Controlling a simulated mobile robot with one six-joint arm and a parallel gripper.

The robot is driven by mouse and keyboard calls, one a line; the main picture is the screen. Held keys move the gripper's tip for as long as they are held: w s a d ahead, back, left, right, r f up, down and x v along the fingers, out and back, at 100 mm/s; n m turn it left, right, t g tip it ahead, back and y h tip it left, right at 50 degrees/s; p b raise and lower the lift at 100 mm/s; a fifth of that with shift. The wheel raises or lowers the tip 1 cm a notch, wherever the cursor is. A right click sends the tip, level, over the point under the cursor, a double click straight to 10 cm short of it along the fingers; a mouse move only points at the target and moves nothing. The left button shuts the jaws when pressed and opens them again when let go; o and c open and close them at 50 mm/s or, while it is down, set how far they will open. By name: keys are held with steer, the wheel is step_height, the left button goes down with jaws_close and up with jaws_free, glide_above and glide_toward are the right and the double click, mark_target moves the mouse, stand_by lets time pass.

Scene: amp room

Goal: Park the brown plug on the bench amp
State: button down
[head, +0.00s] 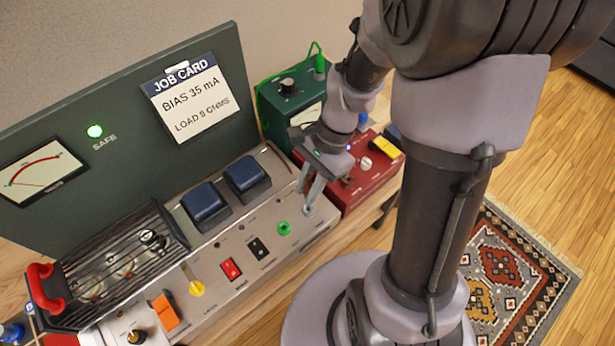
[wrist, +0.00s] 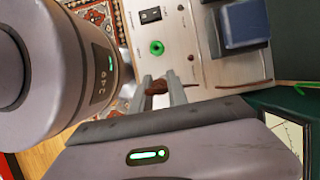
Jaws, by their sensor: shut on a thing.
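My gripper (head: 306,198) is low over the right end of the bench amp (head: 268,160). In the wrist view, the gripper (wrist: 161,90) is shut on the brown plug (wrist: 157,87), which shows between the two fingers. The plug does not show clearly in the head view. The amp's pale panel also fills the upper middle of the wrist view (wrist: 207,72). A green round jack (head: 284,228) on the panel lies just left of the fingers; it also shows in the wrist view (wrist: 157,47). I cannot tell whether the plug touches the panel.
A red box (head: 362,188) with a yellow switch and a green meter box (head: 290,98) stand right of and behind the gripper. Blue blocks (head: 246,177), a black rocker (head: 258,248) and a red rocker (head: 231,269) are on the amp. A green cable runs over the meter box.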

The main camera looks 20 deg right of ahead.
steer(key=shift+f+b, duration=0.9)
steer(key=shift+f, duration=0.5)
steer(key=shift+f+b, duration=1.3)
steer(key=shift+f, duration=0.4)
stand_by(0.6)
steer(key=c, duration=1.2)
jaws_free()
steer(key=shift+r, duration=0.1)
steer(key=p+v, duration=0.8)
steer(key=v, duration=0.9)
steer(key=shift+d+r, duration=0.1)
